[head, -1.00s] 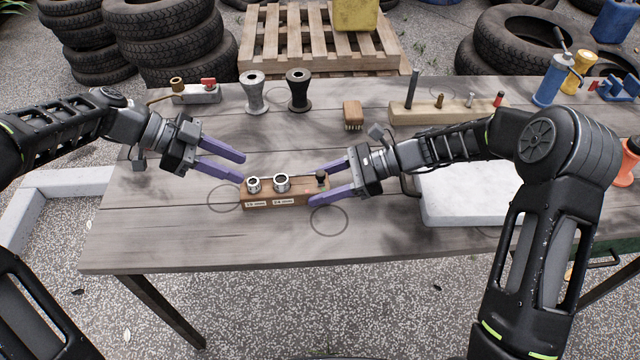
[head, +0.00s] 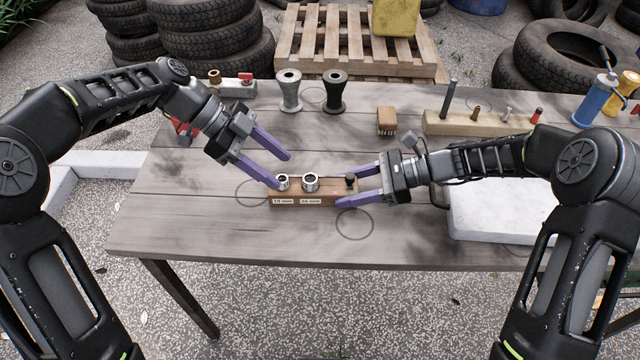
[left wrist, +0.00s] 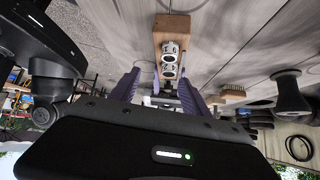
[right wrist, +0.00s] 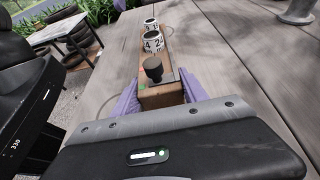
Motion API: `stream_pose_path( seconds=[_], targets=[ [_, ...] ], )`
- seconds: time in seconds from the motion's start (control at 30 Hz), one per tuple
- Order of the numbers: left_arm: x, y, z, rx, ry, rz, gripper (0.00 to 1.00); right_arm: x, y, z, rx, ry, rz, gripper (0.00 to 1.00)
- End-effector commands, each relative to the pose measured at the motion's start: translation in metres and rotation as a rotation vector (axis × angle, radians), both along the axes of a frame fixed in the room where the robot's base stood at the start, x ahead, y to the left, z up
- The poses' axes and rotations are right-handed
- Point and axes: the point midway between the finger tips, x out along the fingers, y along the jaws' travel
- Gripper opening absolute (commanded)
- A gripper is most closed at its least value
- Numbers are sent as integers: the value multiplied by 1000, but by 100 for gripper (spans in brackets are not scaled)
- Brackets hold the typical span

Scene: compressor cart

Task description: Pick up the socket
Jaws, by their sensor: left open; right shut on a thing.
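A wooden socket block (head: 330,199) with two label plates lies on the table. A smaller silver socket (head: 282,181) stands at its left end and a larger silver socket (head: 310,182) beside it. A black knob (head: 351,180) stands at the right end. My left gripper (head: 284,172) is open, its purple fingertips close to the smaller socket. In the left wrist view both sockets show ahead, beyond the open fingers (left wrist: 159,75). My right gripper (head: 348,186) is shut on the block's right end, fingers on either side, as the right wrist view (right wrist: 157,98) also shows.
Behind the block stand two spools (head: 335,92), a brush (head: 387,121) and a wooden rack (head: 480,123) of pegs. A white slab (head: 490,222) lies to the right, under my right arm. The table in front of the block is clear.

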Motion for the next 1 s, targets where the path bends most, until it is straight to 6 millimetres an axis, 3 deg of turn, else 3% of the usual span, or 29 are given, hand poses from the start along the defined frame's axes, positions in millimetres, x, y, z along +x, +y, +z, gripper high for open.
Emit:
stream_pose_path(
  seconds=[0.27,0.5,0.7,1.0],
  targets=[
    [-16,-47,20,356,-200,-422,55,0,0,0,0,0,-1,0],
    [-11,-74,57,665,-408,-673,55,0,0,0,0,0,-1,0],
    [-7,-82,76,771,-484,-734,55,0,0,0,0,0,-1,0],
    [-6,-82,77,778,-488,-736,55,0,0,0,0,0,-1,0]
  ],
)
